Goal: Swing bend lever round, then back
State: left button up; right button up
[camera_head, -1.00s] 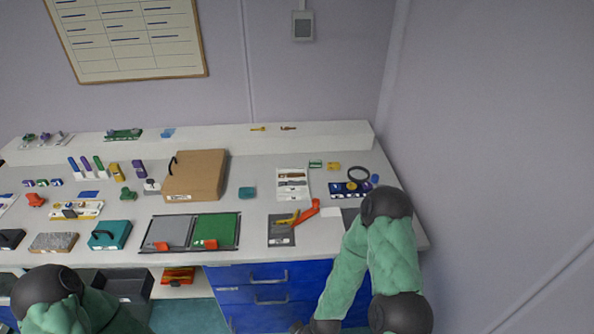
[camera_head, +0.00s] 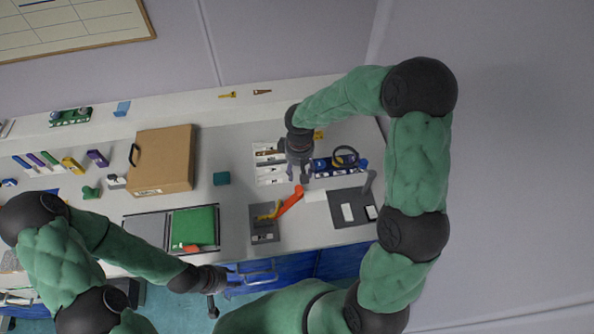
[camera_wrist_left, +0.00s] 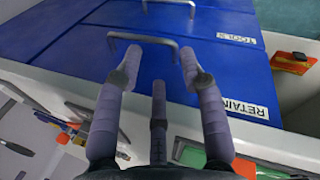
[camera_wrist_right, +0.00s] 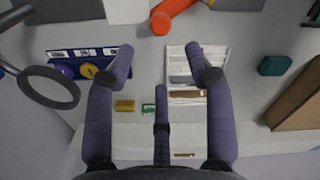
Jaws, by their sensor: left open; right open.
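An orange lever (camera_head: 291,201) slants up to the right from a grey plate (camera_head: 264,237) on the bench, beside a yellow part (camera_head: 268,212). Its orange end also shows at the top of the right wrist view (camera_wrist_right: 172,13). My right gripper (camera_head: 302,176) is open and empty, hanging above the bench just beyond the orange end, apart from it; its spread fingers show in the right wrist view (camera_wrist_right: 158,62). My left gripper (camera_head: 220,290) is open and empty in front of the bench; the left wrist view (camera_wrist_left: 159,58) shows it facing blue drawers (camera_wrist_left: 215,85).
A white card of tools (camera_head: 269,176), a blue rack (camera_head: 333,166) with a dark ring (camera_head: 346,156), and a grey mat (camera_head: 342,213) with white pieces lie around the right gripper. A green panel (camera_head: 193,226), teal block (camera_head: 221,178) and brown box (camera_head: 160,165) stand left.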

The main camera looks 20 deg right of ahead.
aim_at(299, 188)
notch_tip(299, 188, down, 11)
jog(key=shift+a+r+b, duration=0.1)
jog(key=shift+b, duration=0.6)
grip_shut()
